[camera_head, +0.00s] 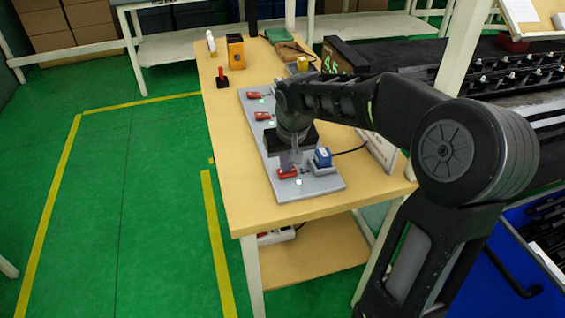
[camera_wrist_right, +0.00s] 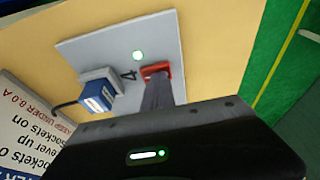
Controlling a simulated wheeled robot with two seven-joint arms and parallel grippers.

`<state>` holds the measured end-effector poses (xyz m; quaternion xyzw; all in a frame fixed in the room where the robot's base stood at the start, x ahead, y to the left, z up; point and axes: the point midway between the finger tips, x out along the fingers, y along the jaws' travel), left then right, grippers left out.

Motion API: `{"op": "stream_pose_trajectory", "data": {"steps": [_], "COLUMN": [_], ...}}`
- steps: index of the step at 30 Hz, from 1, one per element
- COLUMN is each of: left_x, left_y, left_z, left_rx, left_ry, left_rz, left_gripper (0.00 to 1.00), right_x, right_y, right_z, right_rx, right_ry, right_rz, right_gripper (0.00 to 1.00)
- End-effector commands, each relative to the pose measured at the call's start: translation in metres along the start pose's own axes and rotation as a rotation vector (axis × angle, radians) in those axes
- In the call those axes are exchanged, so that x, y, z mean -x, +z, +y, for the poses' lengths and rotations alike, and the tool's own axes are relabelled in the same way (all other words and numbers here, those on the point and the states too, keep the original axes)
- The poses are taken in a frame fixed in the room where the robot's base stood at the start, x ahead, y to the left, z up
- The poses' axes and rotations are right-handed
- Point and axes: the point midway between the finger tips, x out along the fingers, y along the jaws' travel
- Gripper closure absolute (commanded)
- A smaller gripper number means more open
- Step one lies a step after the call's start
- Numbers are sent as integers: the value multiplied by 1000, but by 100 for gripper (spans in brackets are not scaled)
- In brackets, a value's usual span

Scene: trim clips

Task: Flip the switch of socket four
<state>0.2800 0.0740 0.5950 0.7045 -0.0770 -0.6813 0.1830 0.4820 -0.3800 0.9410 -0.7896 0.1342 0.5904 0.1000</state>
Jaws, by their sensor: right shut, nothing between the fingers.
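A long grey socket panel (camera_head: 315,187) lies on the wooden table with several red switches along it. The red switch of socket four (camera_head: 288,173) is at its near end; in the right wrist view the switch (camera_wrist_right: 156,69) is beside the printed 4 and a lit green light (camera_wrist_right: 138,55). A blue plug (camera_head: 323,157) with a black cable sits in that socket; it also shows in the right wrist view (camera_wrist_right: 97,95). My right gripper (camera_head: 289,166) points down, shut and empty, its fingertips at the red switch, seemingly touching it. My left gripper is out of view.
Other red switches (camera_head: 262,116) lie farther up the panel. A sign (camera_head: 380,150) stands right of the panel.

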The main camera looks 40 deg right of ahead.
Motion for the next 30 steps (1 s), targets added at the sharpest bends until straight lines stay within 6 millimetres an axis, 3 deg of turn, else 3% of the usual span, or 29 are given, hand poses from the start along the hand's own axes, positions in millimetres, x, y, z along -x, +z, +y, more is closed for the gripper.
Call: {"op": "stream_pose_trajectory", "data": {"steps": [17, 23, 27, 30], "left_x": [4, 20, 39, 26], "left_y": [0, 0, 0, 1], "left_z": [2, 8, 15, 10], "left_rx": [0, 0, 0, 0], "left_ry": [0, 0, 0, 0], "left_rz": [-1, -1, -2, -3], "left_gripper": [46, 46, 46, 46], "right_x": [5, 24, 49, 63], "right_y": [-2, -10, -21, -18], "right_z": [6, 7, 9, 14], "right_rx": [0, 1, 3, 0], "right_ry": [0, -1, 0, 0], "right_rz": [1, 2, 1, 7], "right_gripper": [100, 100, 100, 100]}}
